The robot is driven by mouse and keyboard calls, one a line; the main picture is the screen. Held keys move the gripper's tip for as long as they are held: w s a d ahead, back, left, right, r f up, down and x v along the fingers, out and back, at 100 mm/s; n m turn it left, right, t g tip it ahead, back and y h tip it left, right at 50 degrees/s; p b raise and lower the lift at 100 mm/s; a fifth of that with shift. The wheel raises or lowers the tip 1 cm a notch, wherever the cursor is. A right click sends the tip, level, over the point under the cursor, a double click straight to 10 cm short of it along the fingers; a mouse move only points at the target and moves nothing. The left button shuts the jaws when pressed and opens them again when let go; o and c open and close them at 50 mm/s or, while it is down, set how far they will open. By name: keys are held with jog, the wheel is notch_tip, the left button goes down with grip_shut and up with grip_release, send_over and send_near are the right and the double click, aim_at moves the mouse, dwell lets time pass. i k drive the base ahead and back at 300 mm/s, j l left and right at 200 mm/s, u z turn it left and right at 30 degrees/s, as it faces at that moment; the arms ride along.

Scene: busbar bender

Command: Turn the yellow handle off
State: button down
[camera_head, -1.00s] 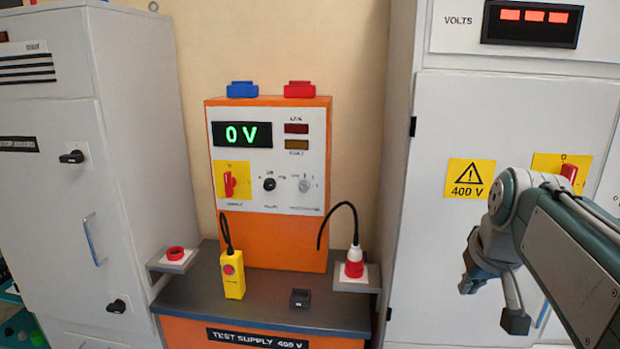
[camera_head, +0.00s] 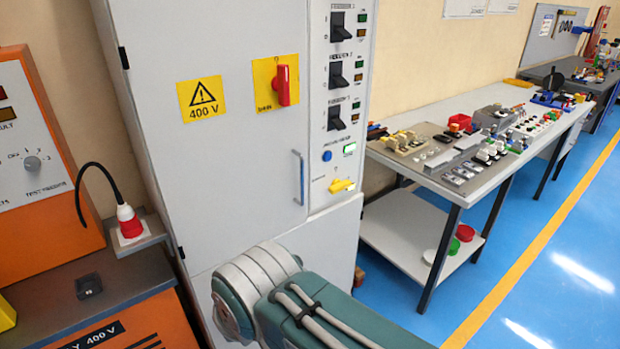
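The yellow handle (camera_head: 342,185) sits low on the right-hand panel of the grey cabinet (camera_head: 240,160), below a lit green indicator and a blue button. It appears to lie roughly sideways; its exact angle is too small to tell. My arm shows at the bottom centre, below and in front of the cabinet. My gripper is not visible in this view.
A red rotary handle (camera_head: 284,85) on a yellow plate is on the cabinet door, beside a 400 V warning sign (camera_head: 202,98). The orange test supply (camera_head: 40,150) stands at left. A bench (camera_head: 440,205) with many parts stands at right.

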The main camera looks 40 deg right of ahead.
aim_at(337, 185)
jog(key=z, duration=1.6)
jog(key=i+l+u, duration=0.15)
jog(key=i+l, duration=0.1)
